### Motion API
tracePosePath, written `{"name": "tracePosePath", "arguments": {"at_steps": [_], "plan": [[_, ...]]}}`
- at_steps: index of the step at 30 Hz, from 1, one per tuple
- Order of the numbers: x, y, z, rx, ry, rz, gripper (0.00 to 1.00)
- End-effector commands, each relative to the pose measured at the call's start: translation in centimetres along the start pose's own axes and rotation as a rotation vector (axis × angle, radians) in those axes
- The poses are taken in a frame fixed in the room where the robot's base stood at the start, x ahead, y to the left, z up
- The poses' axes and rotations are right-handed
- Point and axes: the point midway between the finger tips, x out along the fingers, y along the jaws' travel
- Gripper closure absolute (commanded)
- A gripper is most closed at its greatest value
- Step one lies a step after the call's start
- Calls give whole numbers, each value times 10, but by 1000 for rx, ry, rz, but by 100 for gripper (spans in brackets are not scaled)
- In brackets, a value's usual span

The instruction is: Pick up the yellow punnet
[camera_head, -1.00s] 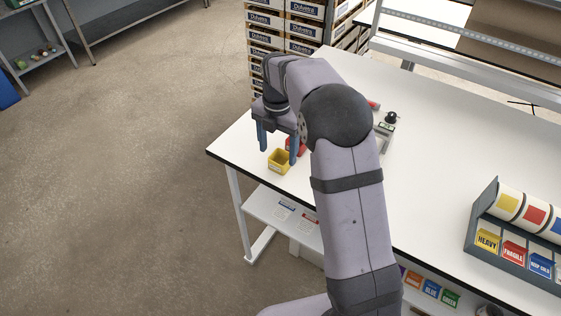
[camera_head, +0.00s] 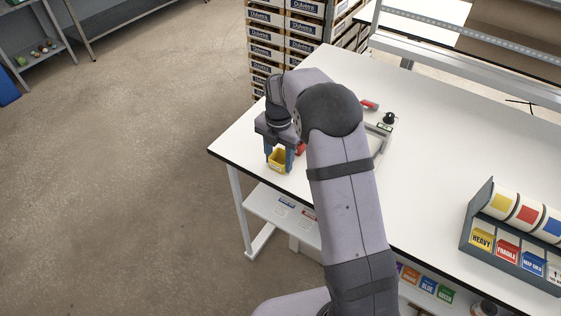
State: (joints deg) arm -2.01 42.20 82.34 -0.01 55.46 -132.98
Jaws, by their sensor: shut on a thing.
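The yellow punnet (camera_head: 278,162) is a small open-topped box at the left end of the white table (camera_head: 330,228). My gripper (camera_head: 279,158) points down from above, with its blue fingers at the punnet's sides, and is shut on it. The punnet looks upright and at or very near the table top; I cannot tell whether it touches. A red item (camera_head: 301,148), partly hidden by my gripper and arm, is just behind and to the right of the punnet.
Behind my arm are a red-topped item (camera_head: 369,105) and a black knob-like item (camera_head: 389,118) by a grey frame. A label rack (camera_head: 505,237) stands at the right. Stacked crates (camera_head: 300,40) stand beyond the table. The table's middle is clear.

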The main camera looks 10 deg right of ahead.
Motion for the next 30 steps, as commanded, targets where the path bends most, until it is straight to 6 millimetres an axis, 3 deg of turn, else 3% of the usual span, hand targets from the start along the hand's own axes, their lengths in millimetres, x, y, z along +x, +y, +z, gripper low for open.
{"name": "tracePosePath", "arguments": {"at_steps": [10, 24, 30], "plan": [[-10, 1, 1, 0, -2, 2, 77], [-81, 1, 1, 0, -2, 3, 77], [-98, 0, 0, 0, -1, 1, 77]]}}
